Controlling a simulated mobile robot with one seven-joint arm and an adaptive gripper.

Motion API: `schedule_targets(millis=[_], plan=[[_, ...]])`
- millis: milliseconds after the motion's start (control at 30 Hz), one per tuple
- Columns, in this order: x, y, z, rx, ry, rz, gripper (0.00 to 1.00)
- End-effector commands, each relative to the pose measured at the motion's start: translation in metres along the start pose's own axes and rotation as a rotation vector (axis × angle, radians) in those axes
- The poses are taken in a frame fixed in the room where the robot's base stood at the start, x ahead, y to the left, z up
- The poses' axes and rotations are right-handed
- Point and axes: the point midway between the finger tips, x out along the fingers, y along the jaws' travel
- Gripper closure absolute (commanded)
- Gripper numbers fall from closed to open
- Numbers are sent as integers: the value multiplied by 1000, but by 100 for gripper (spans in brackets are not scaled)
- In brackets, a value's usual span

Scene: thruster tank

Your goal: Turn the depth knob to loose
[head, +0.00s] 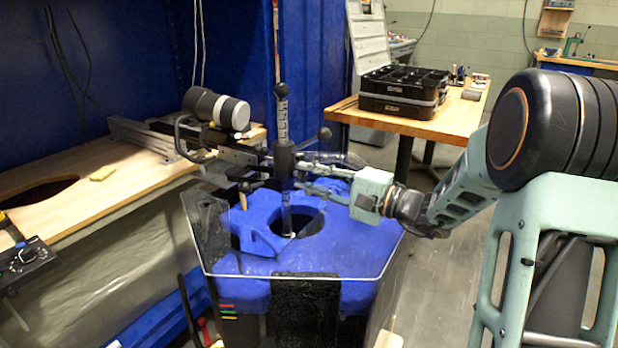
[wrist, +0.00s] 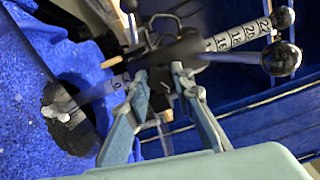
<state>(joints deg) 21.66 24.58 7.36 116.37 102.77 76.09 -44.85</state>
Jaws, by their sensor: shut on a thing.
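A numbered rod (head: 283,120) stands upright through a black clamp (head: 284,160) above the opening of the blue tank (head: 350,255). Its lower end reaches down to the opening. My gripper (head: 300,170) comes from the right, level with the clamp. In the wrist view, my gripper (wrist: 160,74) has its two fingers on either side of a small dark part at the clamp, which I take to be the depth knob (wrist: 160,86). The fingers are closed on it and hide much of it. Its marking or turn position cannot be read. The rod's scale (wrist: 236,36) shows beyond the fingers.
A black ball-ended lever (head: 324,133) sticks out just above my gripper. A grey-black cylinder (head: 215,108) and metal rail are left of the clamp. A wooden bench (head: 90,195) lies left; a table (head: 440,120) with a black case (head: 402,92) stands behind.

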Motion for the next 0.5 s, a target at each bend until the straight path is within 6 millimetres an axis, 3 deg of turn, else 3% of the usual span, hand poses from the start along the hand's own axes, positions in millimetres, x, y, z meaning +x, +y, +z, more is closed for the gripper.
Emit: schedule_targets(millis=[400,433,500], plan=[[-1,1,-1,-6,3,1,100],[-1,1,-1,-6,3,1,75],[-1,1,-1,-6,3,1,67]])
